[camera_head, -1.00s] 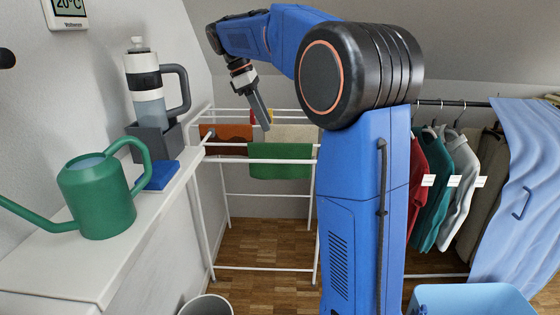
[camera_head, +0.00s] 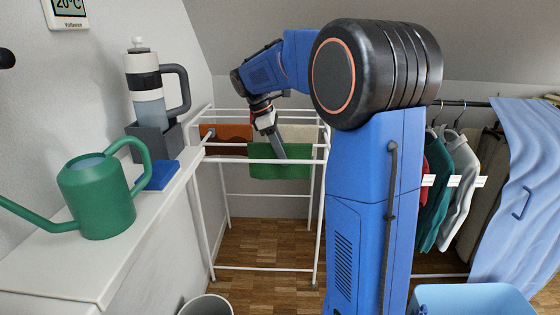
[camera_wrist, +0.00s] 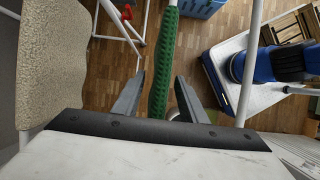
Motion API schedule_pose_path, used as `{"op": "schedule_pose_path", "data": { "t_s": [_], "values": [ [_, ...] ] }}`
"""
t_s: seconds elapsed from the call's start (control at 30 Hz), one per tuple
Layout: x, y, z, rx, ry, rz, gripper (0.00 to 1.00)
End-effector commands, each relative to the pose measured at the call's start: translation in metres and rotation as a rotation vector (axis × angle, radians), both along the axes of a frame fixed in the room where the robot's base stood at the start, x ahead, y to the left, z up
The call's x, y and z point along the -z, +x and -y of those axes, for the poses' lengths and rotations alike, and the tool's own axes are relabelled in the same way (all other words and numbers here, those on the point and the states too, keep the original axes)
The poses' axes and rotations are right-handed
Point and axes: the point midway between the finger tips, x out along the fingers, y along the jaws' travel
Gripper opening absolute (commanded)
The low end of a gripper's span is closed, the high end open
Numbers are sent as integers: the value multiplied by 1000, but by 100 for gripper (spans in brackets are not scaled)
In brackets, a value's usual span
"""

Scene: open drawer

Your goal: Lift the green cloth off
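In the wrist view the green cloth (camera_wrist: 166,50) is seen edge-on from above as a narrow textured strip. My gripper (camera_head: 281,154) is over the rack, its fingers overlapping the cloth's upper edge in the head view. In the wrist view my gripper (camera_wrist: 158,88) is open, with the strip between its two separated fingers and a gap on each side. I cannot tell whether the fingertips reach below the rail.
A rust-orange cloth (camera_head: 226,133) and a beige cloth (camera_head: 300,132) hang on the rack near the green one. A ledge (camera_head: 130,232) at left holds a green watering can (camera_head: 95,195). A blue bin (camera_head: 470,298) stands at lower right, a pale bin (camera_head: 206,306) at bottom centre.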

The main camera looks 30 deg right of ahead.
Motion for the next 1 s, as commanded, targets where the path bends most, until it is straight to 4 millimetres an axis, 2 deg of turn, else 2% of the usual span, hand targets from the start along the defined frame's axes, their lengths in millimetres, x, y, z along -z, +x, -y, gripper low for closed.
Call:
{"op": "schedule_pose_path", "data": {
  "t_s": [0.2, 0.43, 0.47, 0.6, 1.0],
  "values": [
    [18, -4, 6, 2, 0, -2, 38],
    [19, -4, 6, 1, 0, 0, 38],
    [19, -4, 6, 1, 0, 0, 34],
    [19, -4, 6, 1, 0, 0, 0],
    [14, -4, 6, 1, -1, 1, 0]
  ]
}}
